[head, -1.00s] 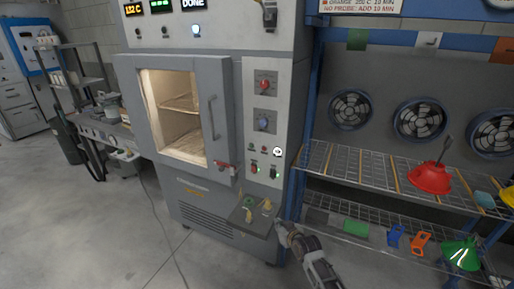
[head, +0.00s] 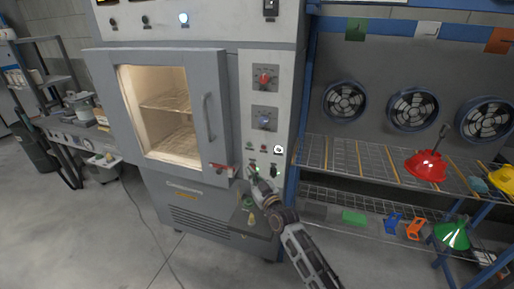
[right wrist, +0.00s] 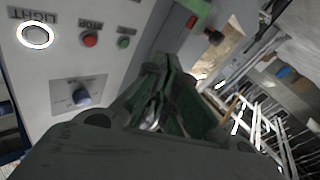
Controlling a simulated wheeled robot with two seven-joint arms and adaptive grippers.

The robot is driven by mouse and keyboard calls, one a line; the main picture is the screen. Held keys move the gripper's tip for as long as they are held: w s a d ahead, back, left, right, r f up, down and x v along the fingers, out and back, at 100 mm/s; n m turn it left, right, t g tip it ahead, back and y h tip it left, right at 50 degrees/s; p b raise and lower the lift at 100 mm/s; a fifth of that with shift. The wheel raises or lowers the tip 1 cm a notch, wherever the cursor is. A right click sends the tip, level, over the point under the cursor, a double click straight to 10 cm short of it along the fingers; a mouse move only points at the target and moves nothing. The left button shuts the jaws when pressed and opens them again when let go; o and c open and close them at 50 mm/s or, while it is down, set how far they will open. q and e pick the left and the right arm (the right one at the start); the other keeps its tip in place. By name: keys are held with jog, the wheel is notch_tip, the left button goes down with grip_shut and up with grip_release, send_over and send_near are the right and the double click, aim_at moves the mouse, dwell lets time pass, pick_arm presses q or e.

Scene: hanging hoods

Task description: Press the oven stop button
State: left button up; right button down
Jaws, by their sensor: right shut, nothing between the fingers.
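The oven (head: 170,120) has a pale control panel (head: 285,95) to the right of its lit chamber. The red stop button (head: 264,148) sits low on this panel, between a small green button (head: 250,146) and a white-ringed light button (head: 278,150). In the right wrist view the stop button (right wrist: 90,40) shows clearly under its label, beside the light button (right wrist: 35,35). My right gripper (head: 256,178) is shut and empty, just below the button row in the head view. In the right wrist view its fingers (right wrist: 160,85) are apart from the stop button in the picture. My left gripper is not in view.
A red knob (head: 264,78) and a blue knob (head: 264,123) sit above the buttons. The door handle (head: 208,117) stands out left of the panel. A wire shelf (head: 345,165) with a red hood (head: 426,166) is at right. Open floor lies at front left.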

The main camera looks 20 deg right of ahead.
aim_at(264, 147)
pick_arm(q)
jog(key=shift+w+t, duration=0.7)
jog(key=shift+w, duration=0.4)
pick_arm(e)
jog(key=r+n+t, duration=0.1)
jog(key=r, duration=0.2)
jog(key=d+r+n+t, duration=0.1)
jog(key=r, duration=0.1)
jog(key=shift+s+n+t+h, duration=0.1)
jog(key=shift+n+t+h, duration=0.2)
jog(key=shift+h, duration=0.1)
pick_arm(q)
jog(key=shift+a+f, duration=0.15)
pick_arm(e)
jog(key=shift+d, duration=0.1)
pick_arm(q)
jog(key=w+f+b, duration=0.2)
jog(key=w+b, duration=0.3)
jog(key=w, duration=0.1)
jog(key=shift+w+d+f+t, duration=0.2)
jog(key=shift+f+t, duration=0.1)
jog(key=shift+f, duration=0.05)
pick_arm(e)
jog(key=shift+w+d, duration=0.8)
jog(key=shift+w, duration=0.4)
jog(key=shift+w+d, duration=0.8)
jog(key=shift+w, duration=0.45)
jog(key=shift+w+d, duration=0.8)
jog(key=shift+w, duration=0.4)
